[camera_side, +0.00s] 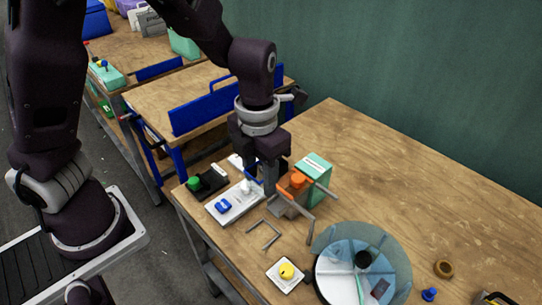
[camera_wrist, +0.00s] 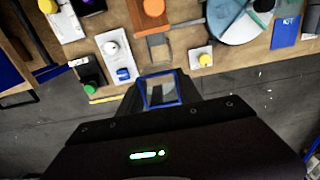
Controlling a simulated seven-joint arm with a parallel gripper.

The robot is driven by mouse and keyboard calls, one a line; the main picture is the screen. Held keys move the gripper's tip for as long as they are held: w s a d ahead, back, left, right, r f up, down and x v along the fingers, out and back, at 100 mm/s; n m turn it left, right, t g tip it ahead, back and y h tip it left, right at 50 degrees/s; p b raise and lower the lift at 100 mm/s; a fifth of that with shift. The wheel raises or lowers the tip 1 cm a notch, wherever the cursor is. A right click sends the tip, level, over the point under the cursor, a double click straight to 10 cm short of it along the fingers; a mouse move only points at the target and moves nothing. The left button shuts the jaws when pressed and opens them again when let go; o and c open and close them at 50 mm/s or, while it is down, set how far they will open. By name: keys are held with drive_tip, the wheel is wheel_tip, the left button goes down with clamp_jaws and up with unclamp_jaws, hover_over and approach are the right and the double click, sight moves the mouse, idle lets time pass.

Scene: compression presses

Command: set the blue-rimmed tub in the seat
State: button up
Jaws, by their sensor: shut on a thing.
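The blue-rimmed tub (camera_wrist: 161,90) is held at the fingertips of my gripper (camera_wrist: 160,88), with its square blue rim and pale grey inside facing the wrist camera. In the side view my gripper (camera_side: 262,180) points down above the left part of the table, and a bit of the tub's blue rim (camera_side: 252,174) shows beside the fingers. A grey U-shaped frame (camera_side: 264,235) lies on the table in front of a brown press with an orange knob (camera_side: 298,180); the frame also shows in the wrist view (camera_wrist: 160,50). I cannot tell for certain which part is the seat.
A white plate with a white knob and blue switch (camera_side: 222,206) and a black box with a green button (camera_side: 194,182) lie left of the press. A teal box (camera_side: 316,170) stands behind it. A yellow-knobbed plate (camera_side: 287,271) and a glassy round dish (camera_side: 388,245) are nearer the camera.

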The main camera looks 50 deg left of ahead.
wheel_tip(320, 180, down, 10)
drive_tip(key=shift+f, duration=0.1)
drive_tip(key=shift+f, duration=2.9)
drive_tip(key=shift+f, duration=0.75)
drive_tip(key=o, duration=1.4)
